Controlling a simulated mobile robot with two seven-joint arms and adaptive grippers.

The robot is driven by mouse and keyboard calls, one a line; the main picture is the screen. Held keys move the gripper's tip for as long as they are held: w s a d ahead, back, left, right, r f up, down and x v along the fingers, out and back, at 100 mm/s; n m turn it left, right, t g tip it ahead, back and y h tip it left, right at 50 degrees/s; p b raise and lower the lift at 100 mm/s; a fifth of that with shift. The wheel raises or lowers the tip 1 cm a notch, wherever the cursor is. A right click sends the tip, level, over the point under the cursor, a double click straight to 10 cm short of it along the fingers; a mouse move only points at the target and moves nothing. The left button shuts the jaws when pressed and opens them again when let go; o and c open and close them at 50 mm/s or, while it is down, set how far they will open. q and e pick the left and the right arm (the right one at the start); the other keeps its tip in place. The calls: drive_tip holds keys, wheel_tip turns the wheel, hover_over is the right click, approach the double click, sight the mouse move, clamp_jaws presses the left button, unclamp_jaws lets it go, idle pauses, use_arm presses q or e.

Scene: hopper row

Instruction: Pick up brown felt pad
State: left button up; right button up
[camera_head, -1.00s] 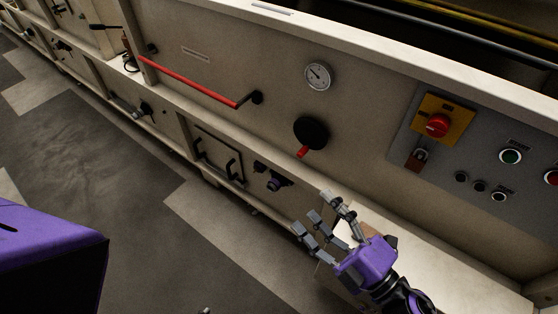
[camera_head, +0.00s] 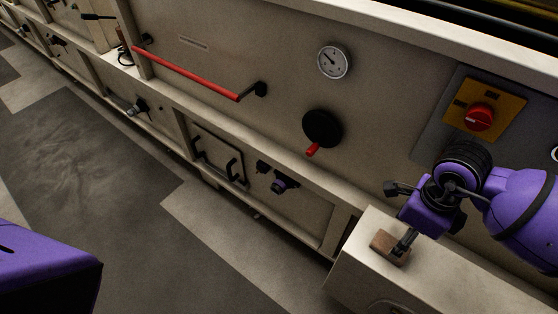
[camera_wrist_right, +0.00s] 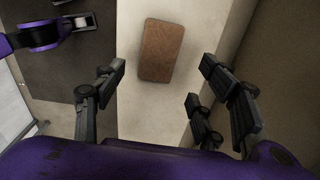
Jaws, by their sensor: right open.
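The brown felt pad (camera_head: 390,248) lies flat on the top of a pale ledge (camera_head: 352,270) at the lower right of the head view. In the right wrist view the pad (camera_wrist_right: 161,50) is a brown rectangle on the pale surface, beyond and between the spread fingers. My right gripper (camera_head: 401,218) is above the pad, pointing down, with one finger covering part of it in the head view. The right gripper (camera_wrist_right: 165,95) is open and empty in the wrist view. My left gripper is not in view.
The machine wall behind holds a gauge (camera_head: 333,62), a black knob with a red handle (camera_head: 322,129), a red bar (camera_head: 185,73) and a red switch on a yellow plate (camera_head: 479,117). Grey floor (camera_head: 120,220) lies open at the left.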

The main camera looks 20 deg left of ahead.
sight(392, 246)
drive_tip(key=f, duration=0.5)
drive_tip(key=shift+a+f, duration=0.25)
drive_tip(key=shift+a, duration=0.15)
drive_tip(key=c, duration=1.1)
